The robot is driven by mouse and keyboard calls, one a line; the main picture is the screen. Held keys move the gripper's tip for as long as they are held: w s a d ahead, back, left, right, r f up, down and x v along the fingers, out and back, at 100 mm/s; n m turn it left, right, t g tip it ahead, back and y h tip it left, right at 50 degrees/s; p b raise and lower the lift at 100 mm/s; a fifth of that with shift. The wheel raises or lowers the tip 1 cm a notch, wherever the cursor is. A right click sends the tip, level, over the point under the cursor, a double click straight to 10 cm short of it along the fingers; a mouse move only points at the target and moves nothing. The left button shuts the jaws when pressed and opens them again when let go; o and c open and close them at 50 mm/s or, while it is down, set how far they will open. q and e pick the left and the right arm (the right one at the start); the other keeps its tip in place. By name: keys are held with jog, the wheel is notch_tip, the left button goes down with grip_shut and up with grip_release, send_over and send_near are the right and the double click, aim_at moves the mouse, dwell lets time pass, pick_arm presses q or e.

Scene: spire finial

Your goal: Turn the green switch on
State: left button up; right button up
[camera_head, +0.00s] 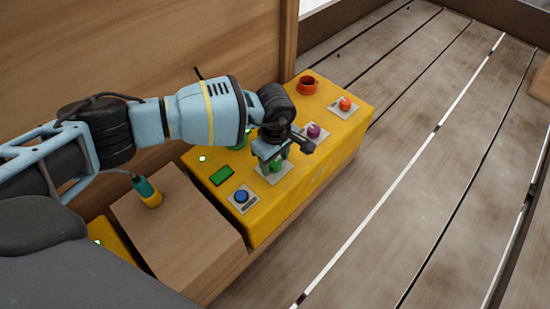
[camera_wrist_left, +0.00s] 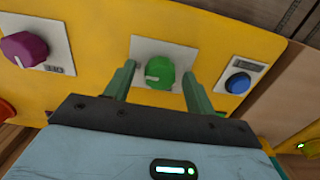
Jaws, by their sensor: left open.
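The green switch (camera_head: 276,165) is a round knob on a white plate on the front of a yellow panel box (camera_head: 262,222). It also shows in the left wrist view (camera_wrist_left: 160,70). My left gripper (camera_head: 272,163) is at the green knob, with its two fingers one on each side of it. In the left wrist view my left gripper (camera_wrist_left: 157,82) is open, with a gap between each finger and the knob. The arm and wrist hide part of the panel behind them. My right gripper is not in view.
A blue button (camera_head: 241,196) sits on one side of the green switch, and a purple knob (camera_head: 314,131) on the other. An orange knob (camera_head: 345,104) is farther along. A wooden block (camera_head: 180,225) stands left of the panel. The plank floor at right is clear.

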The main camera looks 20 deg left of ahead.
aim_at(275, 162)
pick_arm(q)
notch_tip(275, 162, up, 8)
jog(key=p, duration=0.3)
jog(key=shift+f, duration=0.25)
jog(key=shift+r, duration=0.25)
